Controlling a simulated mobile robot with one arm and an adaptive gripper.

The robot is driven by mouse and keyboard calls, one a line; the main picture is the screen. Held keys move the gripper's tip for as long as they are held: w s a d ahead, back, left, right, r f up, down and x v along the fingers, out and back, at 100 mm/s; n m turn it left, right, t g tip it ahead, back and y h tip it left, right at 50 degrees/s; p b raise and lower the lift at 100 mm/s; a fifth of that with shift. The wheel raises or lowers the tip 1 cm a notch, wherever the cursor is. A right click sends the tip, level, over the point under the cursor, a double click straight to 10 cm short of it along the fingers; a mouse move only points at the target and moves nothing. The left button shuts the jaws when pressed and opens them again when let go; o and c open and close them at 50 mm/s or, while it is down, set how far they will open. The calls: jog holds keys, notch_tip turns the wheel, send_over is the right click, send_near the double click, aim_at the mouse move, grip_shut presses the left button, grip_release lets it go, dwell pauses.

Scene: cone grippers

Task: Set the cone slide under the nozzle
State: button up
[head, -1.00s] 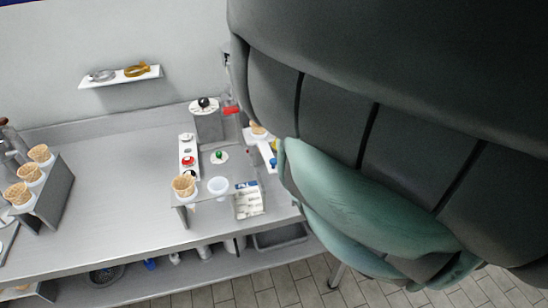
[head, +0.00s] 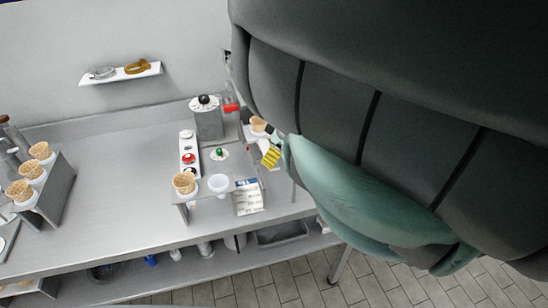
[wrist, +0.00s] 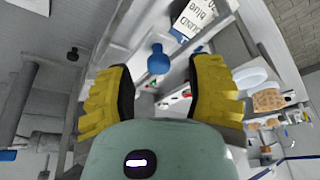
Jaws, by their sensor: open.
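My gripper (head: 270,156) hangs at the right end of the bench in the head view, with its yellow fingers over a white strip. In the wrist view my gripper (wrist: 160,82) is open and empty, its two ribbed yellow fingers wide apart. A round blue knob (wrist: 158,61) shows beyond the fingertips, in the gap between them. A wafer cone (head: 258,124) stands at the far end of the white strip, which looks like the cone slide. My gripper hides much of that strip. A grey dispenser (head: 208,121) with a black ball on top stands to its left; its nozzle cannot be made out.
A front stand holds a cone (head: 185,183) and an empty white cup (head: 218,185). A printed card (head: 248,198) sits beside it. A red handle (head: 231,107) sticks out by the dispenser. A cone rack (head: 57,190) stands at left; the bench between is clear.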

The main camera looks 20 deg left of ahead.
jog(key=shift+w+a+f, duration=0.1)
jog(key=shift+a+f, duration=0.1)
jog(key=shift+f, duration=0.45)
jog(key=shift+o, duration=0.4)
grip_shut()
